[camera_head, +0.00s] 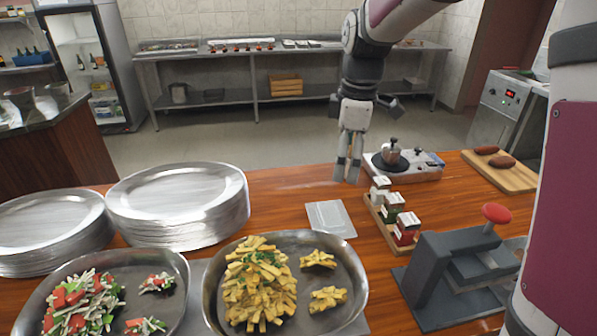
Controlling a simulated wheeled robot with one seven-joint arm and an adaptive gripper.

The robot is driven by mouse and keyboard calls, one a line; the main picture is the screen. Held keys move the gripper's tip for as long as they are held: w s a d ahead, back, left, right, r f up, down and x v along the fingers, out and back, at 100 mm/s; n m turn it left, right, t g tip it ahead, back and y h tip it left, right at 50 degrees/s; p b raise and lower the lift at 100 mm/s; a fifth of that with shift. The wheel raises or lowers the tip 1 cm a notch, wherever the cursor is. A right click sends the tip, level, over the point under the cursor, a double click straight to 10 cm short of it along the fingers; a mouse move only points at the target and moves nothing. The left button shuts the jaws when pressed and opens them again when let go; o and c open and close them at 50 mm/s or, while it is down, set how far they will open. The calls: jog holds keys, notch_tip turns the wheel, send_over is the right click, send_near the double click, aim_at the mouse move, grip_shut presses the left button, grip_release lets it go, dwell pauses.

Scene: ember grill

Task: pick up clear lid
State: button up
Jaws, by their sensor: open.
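A clear flat lid (330,219) lies on the wooden counter in the middle, just behind the pan of fries. It looks like a pale, see-through rectangle. My gripper (347,175) points down above the counter, behind the lid and slightly to its right in the picture. Its fingers are open and empty, apart from the lid.
Stacked metal plates (180,200) stand to the left. A pan of fries (355,290) is in front. A tray of small boxes (378,215), a burner (425,163) and a grey press with a red knob (440,270) stand to the right. Sausages lie on a board (510,180).

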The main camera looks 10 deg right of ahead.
aim_at(330, 213)
jog(key=w+f+n, duration=0.1)
jog(key=w+f, duration=0.1)
jog(key=f, duration=0.4)
jog(key=w+f+n+p, duration=0.1)
jog(key=w+f, duration=0.1)
jog(key=f, duration=0.5)
jog(key=w+f+n+g+p, duration=0.1)
jog(key=w+f+n, duration=0.1)
jog(key=f, duration=0.5)
jog(key=shift+a+f, duration=0.1)
jog(key=shift+a, duration=0.05)
jog(key=c, duration=0.7)
